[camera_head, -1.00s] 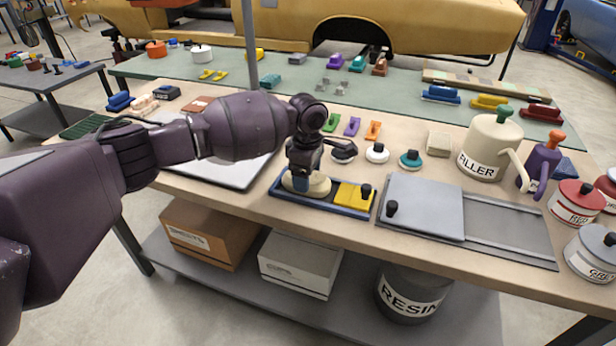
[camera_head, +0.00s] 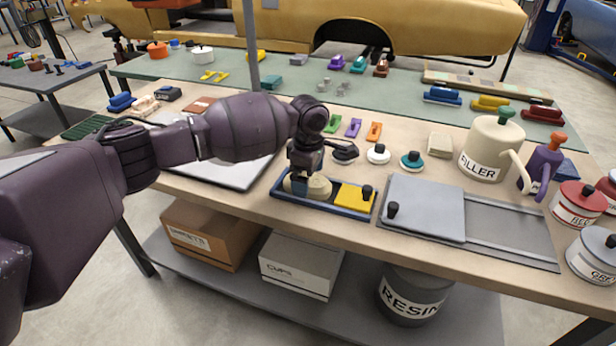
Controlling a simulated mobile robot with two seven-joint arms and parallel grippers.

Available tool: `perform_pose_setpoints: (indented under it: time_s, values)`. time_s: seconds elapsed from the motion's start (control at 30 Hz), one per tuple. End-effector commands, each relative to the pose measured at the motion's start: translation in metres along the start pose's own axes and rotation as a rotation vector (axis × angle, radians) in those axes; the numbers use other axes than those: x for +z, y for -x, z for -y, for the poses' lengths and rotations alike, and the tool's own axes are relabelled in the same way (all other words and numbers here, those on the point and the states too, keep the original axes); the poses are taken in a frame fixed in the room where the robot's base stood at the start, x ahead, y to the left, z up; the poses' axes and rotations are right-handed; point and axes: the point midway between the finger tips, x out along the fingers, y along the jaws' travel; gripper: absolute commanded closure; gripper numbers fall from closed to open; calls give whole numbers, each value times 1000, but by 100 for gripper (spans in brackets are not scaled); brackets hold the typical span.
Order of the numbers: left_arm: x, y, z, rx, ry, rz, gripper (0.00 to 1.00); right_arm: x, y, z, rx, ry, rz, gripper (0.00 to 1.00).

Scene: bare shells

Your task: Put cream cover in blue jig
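The blue jig (camera_head: 327,206) is a long shallow tray at the front edge of the table. The cream cover (camera_head: 319,187) is at the jig's left end, with cream showing on both sides of my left gripper. It appears to lie within the jig's rim, but I cannot tell if it is fully seated. A yellow piece (camera_head: 350,198) with a dark knob fills the jig's right end. My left gripper (camera_head: 301,187) points down at the cover, its fingertips over or against it. Its finger gap is hidden. My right gripper is out of view.
A grey plate (camera_head: 425,205) with a dark knob lies right of the jig on a dark tray. Behind stand small knobbed discs, a cream filler can (camera_head: 484,148) and a purple can (camera_head: 540,165). A pale panel (camera_head: 225,172) lies left, under my arm.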

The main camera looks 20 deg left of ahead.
Motion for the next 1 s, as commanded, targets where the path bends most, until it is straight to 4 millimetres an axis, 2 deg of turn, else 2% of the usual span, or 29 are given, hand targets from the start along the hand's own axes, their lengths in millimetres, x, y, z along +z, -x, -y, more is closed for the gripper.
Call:
perform_pose_setpoints:
  time_s: [0.23, 0.5, 0.7, 1.0]
  values:
    - [0, 49, 0, 8, -1, 2, 3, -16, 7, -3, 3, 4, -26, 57]
    - [0, 96, 0, 6, 0, 2, 3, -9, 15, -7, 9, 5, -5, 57]
    - [0, 113, 0, 4, 0, 2, 3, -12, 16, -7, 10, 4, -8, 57]
    - [0, 116, 0, 1, 0, 1, 3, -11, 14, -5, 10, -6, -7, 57]
